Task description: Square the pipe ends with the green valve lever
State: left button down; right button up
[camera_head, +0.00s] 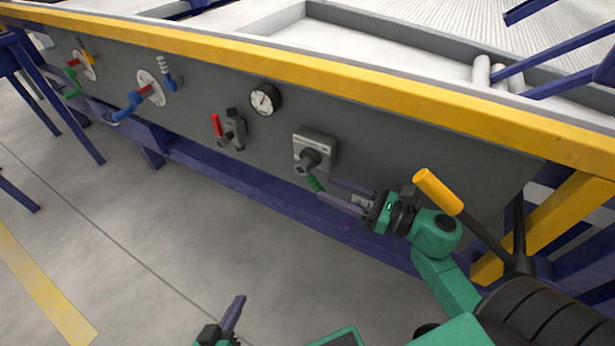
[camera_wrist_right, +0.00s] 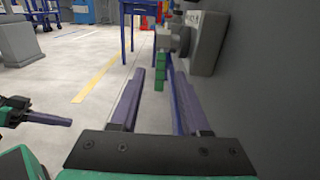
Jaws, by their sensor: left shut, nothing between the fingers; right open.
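The green valve lever (camera_head: 314,183) hangs down from a grey valve (camera_head: 314,155) on the front panel. In the right wrist view the green lever (camera_wrist_right: 160,72) lies between the lines of the two fingers. My right gripper (camera_head: 324,187) is open, with its fingertips at the lever's lower end; I cannot tell whether they touch it. My left gripper (camera_head: 238,302) is shut and empty at the bottom of the head view, away from the panel. It also shows at the left of the right wrist view (camera_wrist_right: 68,122). Pale pipes (camera_head: 481,72) show partly in the tray above.
A red lever (camera_head: 216,125), a gauge (camera_head: 265,99) and two cranks, blue (camera_head: 130,103) and green (camera_head: 72,92), sit along the panel. A yellow rail (camera_head: 300,67) tops it. A yellow-handled lever (camera_head: 438,191) stands close to my right arm. The floor in front is clear.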

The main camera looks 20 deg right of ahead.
aim_at(310, 181)
jog(key=x, duration=0.7)
jog(key=shift+w+a, duration=0.25)
jog(key=shift+w, duration=0.05)
grip_shut()
dwell(0.9)
